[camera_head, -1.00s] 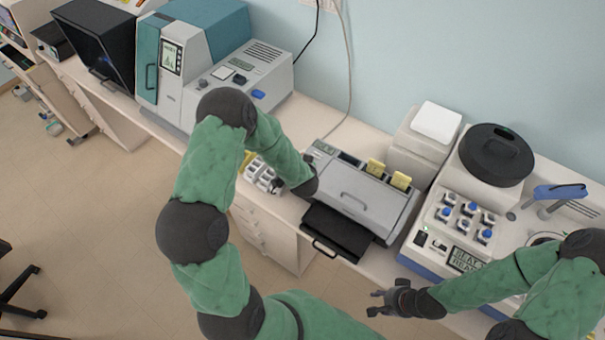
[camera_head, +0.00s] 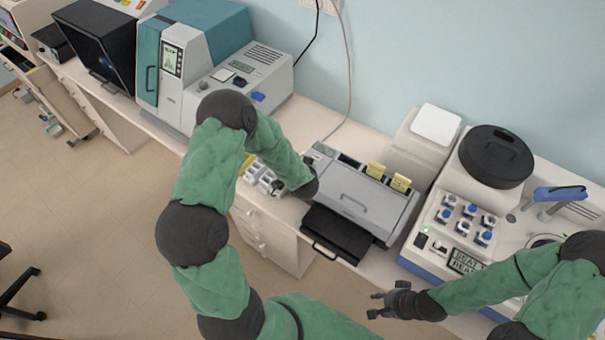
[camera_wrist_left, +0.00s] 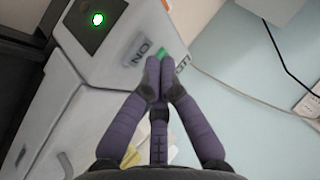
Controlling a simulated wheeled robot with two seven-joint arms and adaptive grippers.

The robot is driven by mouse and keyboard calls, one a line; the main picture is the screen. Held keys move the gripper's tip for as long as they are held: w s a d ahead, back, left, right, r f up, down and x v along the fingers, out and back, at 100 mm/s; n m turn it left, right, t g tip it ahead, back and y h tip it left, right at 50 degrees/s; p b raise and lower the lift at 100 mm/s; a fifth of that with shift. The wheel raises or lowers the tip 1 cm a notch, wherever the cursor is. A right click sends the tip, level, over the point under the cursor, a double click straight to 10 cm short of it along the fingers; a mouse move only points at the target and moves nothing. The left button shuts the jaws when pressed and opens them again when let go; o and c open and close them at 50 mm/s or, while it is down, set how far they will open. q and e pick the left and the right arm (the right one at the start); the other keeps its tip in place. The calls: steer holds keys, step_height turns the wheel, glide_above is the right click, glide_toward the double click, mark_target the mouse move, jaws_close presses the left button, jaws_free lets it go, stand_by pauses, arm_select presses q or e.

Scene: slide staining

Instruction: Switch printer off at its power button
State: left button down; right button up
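The printer (camera_head: 362,193) is a grey box on the bench, with a black tray pulled out at its front and yellow pieces on top. My left arm reaches over to its left side; the left gripper is hidden behind my wrist in the head view. In the left wrist view, my left gripper (camera_wrist_left: 157,80) has its purple fingertips together, with nothing seen between them. They are at a small green button (camera_wrist_left: 163,58) beside lettering on a grey housing; contact cannot be told. A round green light (camera_wrist_left: 97,18) glows on a dark panel. My right gripper (camera_head: 384,303) is open and empty.
A white rack (camera_head: 262,176) stands left of the printer, partly behind my left arm. A staining machine (camera_head: 450,262) with several blue-topped knobs is at right. A teal and grey instrument (camera_head: 188,65) is at back left. A wall cable (camera_head: 348,70) hangs behind.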

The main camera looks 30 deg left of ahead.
arm_select(q)
steer(key=shift+f, duration=0.1)
steer(key=shift+f, duration=0.35)
steer(key=shift+b, duration=0.3)
stand_by(0.3)
steer(key=shift+r+p, duration=0.5)
steer(key=shift+p, duration=0.05)
step_height(320, 180, up, 6)
steer(key=p, duration=0.5)
steer(key=shift+p, duration=0.35)
